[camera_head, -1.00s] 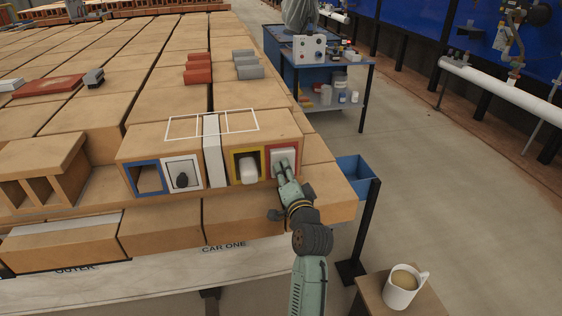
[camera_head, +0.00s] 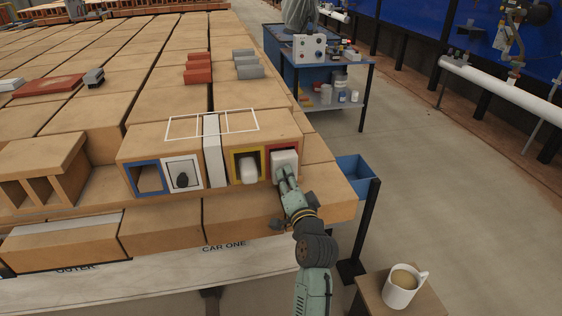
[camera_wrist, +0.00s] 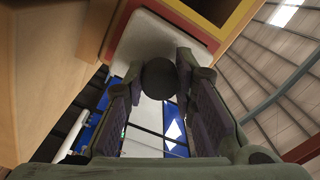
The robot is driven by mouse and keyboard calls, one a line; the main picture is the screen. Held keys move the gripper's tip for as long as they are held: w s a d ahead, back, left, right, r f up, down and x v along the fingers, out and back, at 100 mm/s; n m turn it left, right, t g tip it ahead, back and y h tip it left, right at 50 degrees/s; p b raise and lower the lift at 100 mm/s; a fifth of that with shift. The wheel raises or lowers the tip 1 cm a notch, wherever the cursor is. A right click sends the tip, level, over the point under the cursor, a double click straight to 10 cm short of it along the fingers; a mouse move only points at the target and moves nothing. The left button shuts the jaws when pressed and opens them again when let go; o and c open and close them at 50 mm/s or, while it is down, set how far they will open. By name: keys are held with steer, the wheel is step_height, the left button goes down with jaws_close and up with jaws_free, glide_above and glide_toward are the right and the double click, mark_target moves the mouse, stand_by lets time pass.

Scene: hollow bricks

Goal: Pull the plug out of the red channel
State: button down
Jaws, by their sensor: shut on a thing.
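The red channel (camera_head: 296,150) is the rightmost opening in the front of the hollow brick. A white plug (camera_head: 285,162) sits at its mouth and appears to stick out in front of the red frame. The white plug (camera_wrist: 150,38) and red frame (camera_wrist: 192,20) also show in the wrist view. My gripper (camera_head: 287,180) is in front of the plug. In the wrist view its fingers (camera_wrist: 158,70) are shut on the plug's dark round knob (camera_wrist: 160,79). How much of the plug is still inside the channel is hidden.
Left of it are a yellow channel (camera_head: 237,160) with a white plug inside, a white-framed one (camera_head: 167,178) with a dark knob, and an open blue one (camera_head: 137,192). A blue bin (camera_head: 357,171) stands right of the bricks. A mug (camera_head: 400,289) stands at lower right.

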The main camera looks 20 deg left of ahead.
steer(key=shift+s+d, duration=0.15)
steer(key=shift+s, duration=0.05)
stand_by(0.3)
steer(key=v, duration=0.5)
stand_by(0.4)
stand_by(0.4)
